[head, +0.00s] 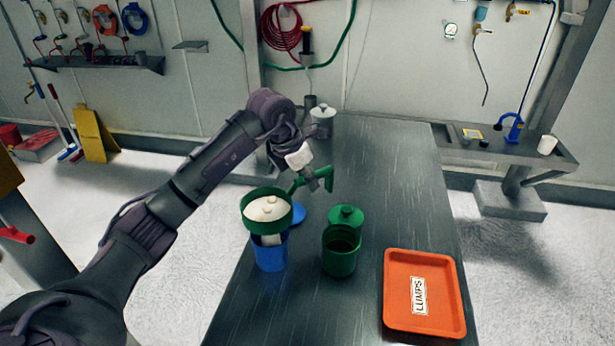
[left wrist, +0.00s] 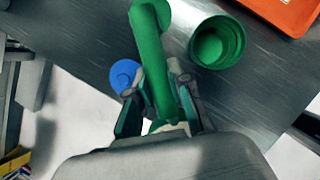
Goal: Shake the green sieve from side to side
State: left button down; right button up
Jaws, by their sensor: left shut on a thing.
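The green sieve (head: 279,223) has a round rim and holds a pale mound of powder. It is above the blue container (head: 270,256), overlapping its top in the head view; whether they touch I cannot tell. My left gripper (head: 312,181) is shut on the sieve's green handle, to the right of and behind the sieve bowl. In the left wrist view the green handle (left wrist: 152,60) runs up from between the fingers (left wrist: 160,108). The bowl's inside floor is hidden by the powder. My right gripper is not in view.
A green container (head: 340,258) stands open on the dark table (head: 385,180), with a green lid (head: 346,215) behind it. A blue lid (head: 297,214) lies beside the sieve. An orange tray (head: 448,290) labelled LUMPS is at the right. A grey canister (head: 322,122) stands at the back.

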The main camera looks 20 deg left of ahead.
pick_arm(q)
jog(key=shift+w+a+f, duration=0.15)
jog(key=shift+a+f, duration=0.15)
jog(key=shift+f, duration=0.4)
jog(key=shift+f+b, duration=0.75)
jog(key=shift+f, duration=0.05)
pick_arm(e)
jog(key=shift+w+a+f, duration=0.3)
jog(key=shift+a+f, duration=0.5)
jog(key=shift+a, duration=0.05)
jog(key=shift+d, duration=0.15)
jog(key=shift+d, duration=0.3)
